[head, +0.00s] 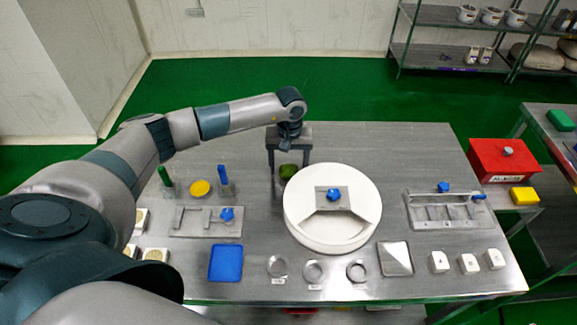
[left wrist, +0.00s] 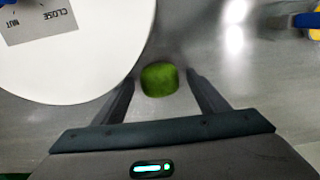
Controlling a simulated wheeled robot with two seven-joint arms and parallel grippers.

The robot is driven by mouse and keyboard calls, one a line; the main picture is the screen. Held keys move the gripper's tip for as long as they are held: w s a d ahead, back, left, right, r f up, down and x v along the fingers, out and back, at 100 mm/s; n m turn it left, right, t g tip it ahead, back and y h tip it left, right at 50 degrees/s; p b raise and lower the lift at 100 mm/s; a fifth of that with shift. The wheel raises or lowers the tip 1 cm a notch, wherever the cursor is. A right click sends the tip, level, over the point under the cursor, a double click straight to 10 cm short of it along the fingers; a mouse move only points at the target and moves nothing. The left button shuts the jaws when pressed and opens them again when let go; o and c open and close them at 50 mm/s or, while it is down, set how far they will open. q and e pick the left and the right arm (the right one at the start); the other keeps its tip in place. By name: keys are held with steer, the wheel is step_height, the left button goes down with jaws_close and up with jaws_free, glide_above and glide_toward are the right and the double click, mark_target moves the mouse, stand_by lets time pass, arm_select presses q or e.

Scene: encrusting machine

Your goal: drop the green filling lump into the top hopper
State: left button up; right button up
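The green filling lump (head: 288,172) is a small rounded lump on the steel table, just behind the white round disc (head: 303,228). My left gripper (head: 288,170) points down over it with its fingers apart, one on each side. In the left wrist view the lump (left wrist: 160,79) sits between the open fingertips (left wrist: 162,85), with a visible gap to each finger. No hopper that I can clearly identify shows in either view. My right gripper is not in view.
A grey plate with a blue knob (head: 333,194) sits on the disc. Left are a yellow disc (head: 200,188), a bracket (head: 190,222) and a blue tray (head: 225,263). Right are a metal rack (head: 445,211) and a red box (head: 503,160).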

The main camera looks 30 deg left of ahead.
mark_target(289, 167)
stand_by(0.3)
arm_select(q)
steer(key=shift+r, duration=0.3)
step_height(289, 167, up, 12)
steer(key=b, duration=0.4)
steer(key=shift+f, duration=0.2)
steer(key=shift+c, duration=0.3)
